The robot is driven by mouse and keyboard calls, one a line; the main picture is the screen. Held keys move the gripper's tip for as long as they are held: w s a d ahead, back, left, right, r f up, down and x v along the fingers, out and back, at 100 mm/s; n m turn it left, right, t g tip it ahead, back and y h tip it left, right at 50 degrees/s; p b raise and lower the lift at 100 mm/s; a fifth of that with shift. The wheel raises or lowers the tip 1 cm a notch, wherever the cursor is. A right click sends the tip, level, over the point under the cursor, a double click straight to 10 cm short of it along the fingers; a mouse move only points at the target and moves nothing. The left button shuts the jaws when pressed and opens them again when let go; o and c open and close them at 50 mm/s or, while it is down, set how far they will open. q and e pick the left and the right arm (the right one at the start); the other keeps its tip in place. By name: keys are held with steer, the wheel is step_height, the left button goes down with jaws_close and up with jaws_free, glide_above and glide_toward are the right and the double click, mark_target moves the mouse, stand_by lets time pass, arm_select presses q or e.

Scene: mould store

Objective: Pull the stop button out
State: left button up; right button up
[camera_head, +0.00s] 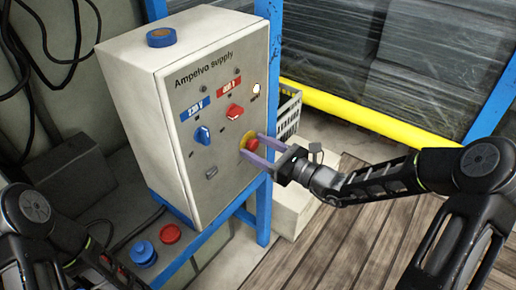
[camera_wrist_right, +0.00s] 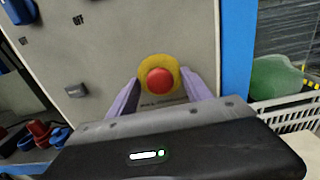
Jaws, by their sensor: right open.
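The stop button (camera_head: 252,145) is a red knob on a yellow round base, low on the right of the grey "Ampelva supply" panel (camera_head: 222,150). In the right wrist view the red knob (camera_wrist_right: 160,81) sits near the middle, between my finger ends. My right gripper (camera_head: 259,147) is open, its two purple fingers reaching to either side of the button. Whether they touch the knob cannot be told. In the right wrist view the fingers (camera_wrist_right: 160,92) show on both sides, with a gap to the red knob. My left arm shows at the lower left, its gripper not clearly visible.
A blue switch (camera_head: 202,135) and a red switch (camera_head: 235,111) sit above the button, with a lit lamp (camera_head: 256,88). Blue tape (camera_head: 161,37) lies on the cabinet top. A blue post (camera_head: 264,205) and a pale crate (camera_head: 288,112) stand close by. A yellow bar (camera_head: 370,118) runs behind.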

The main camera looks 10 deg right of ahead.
steer(key=shift+c, duration=0.6)
jaws_close()
stand_by(0.8)
